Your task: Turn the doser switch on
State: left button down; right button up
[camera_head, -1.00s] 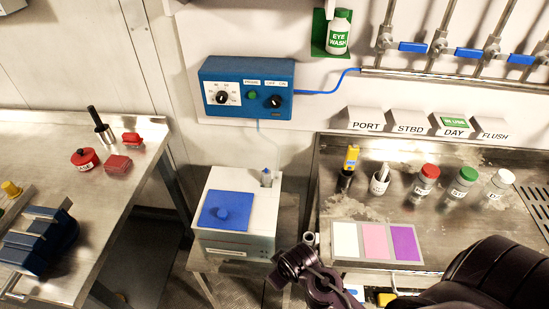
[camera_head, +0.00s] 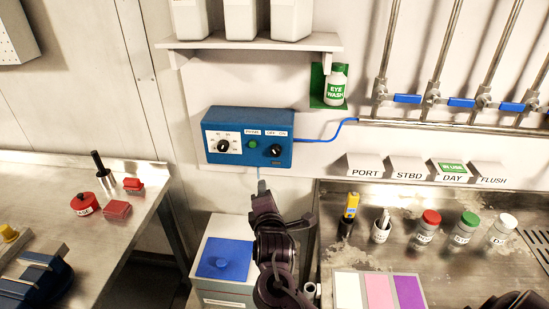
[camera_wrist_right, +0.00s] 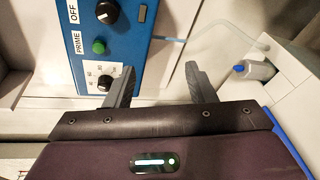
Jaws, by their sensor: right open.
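The blue doser box (camera_head: 226,127) is on the back wall. Its black switch knob (camera_head: 274,150) sits at the right under the OFF and ON labels; its pointer is too small to read surely. A green button (camera_head: 253,144) and a white-faced dial (camera_head: 222,146) are to its left. My right gripper (camera_head: 262,187) is below the box, pointing up towards it. In the wrist view the open, empty fingers (camera_wrist_right: 160,75) are apart from the box; the knob (camera_wrist_right: 107,12) shows at the top left, beyond the fingers. My left gripper is not in view.
A blue cable (camera_head: 335,133) leaves the box's right side. A shelf (camera_head: 250,44) with white containers is above. An eye wash bottle (camera_head: 336,88) hangs at the right.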

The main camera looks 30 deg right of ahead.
aim_at(275, 154)
notch_tip(275, 154, up, 6)
jog(key=d+n+t+h, duration=0.1)
jog(key=d+n+h, duration=0.1)
jog(key=n+h, duration=0.1)
jog(key=p+x, duration=0.2)
jog(key=x, duration=0.6)
jog(key=shift+w+d+f, duration=0.15)
jog(key=shift+w, duration=0.1)
jog(key=shift+c, duration=0.4)
jog(key=c, duration=0.9)
